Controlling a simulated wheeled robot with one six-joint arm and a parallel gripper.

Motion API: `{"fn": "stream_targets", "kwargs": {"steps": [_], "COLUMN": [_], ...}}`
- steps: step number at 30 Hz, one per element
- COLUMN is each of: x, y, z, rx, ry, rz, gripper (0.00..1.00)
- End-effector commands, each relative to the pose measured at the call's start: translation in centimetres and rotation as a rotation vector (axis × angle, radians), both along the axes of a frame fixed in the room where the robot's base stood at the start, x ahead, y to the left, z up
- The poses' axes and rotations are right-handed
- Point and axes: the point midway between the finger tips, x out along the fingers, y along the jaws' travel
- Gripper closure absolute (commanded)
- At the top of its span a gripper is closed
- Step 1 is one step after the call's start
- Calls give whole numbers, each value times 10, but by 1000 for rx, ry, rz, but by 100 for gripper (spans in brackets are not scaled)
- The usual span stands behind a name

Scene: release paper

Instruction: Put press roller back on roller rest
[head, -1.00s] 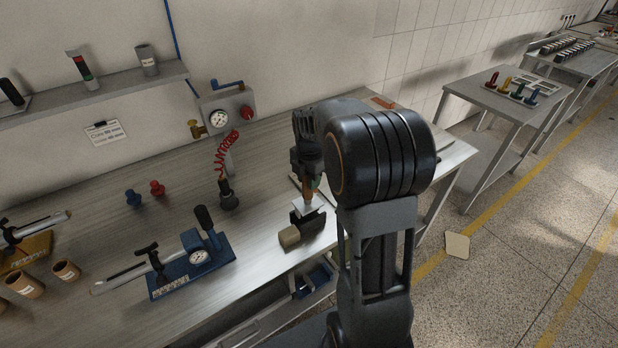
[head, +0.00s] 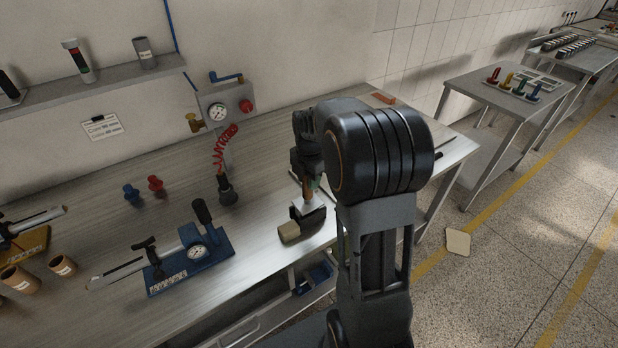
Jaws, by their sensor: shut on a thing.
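My gripper (head: 308,178) is at the right part of the workbench, pointing down and partly hidden by my own arm. It is shut on the press roller, whose orange-brown handle (head: 310,188) shows below the fingers. A pale metal plate (head: 305,204) shows under the handle. A dark shape (head: 314,219) lies right below the plate, close to a tan block (head: 289,233) on the bench's front part. I cannot tell whether the dark shape belongs to the roller or to its rest, or whether they touch.
A blue gauge fixture (head: 190,262) with a black lever stands left on the workbench (head: 120,235). Red and blue knobs (head: 156,184), a coiled red hose (head: 221,155) and a wall gauge (head: 217,112) are behind. Cardboard cores (head: 20,280) stand at far left. An open shelf lies below.

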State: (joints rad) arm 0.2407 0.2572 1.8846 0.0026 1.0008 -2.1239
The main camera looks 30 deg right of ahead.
Motion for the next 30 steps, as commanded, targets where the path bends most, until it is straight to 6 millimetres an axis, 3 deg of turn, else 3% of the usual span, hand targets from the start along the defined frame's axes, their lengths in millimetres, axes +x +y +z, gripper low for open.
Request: {"fn": "stream_targets", "kwargs": {"steps": [18,19,27,30], "x": [0,0,0,0], "y": [0,0,0,0], "z": [-16,-15,-15,-15], "rx": [0,0,0,0], "ry": [0,0,0,0], "rz": [0,0,0,0], "gripper": [100,65,39,37]}}
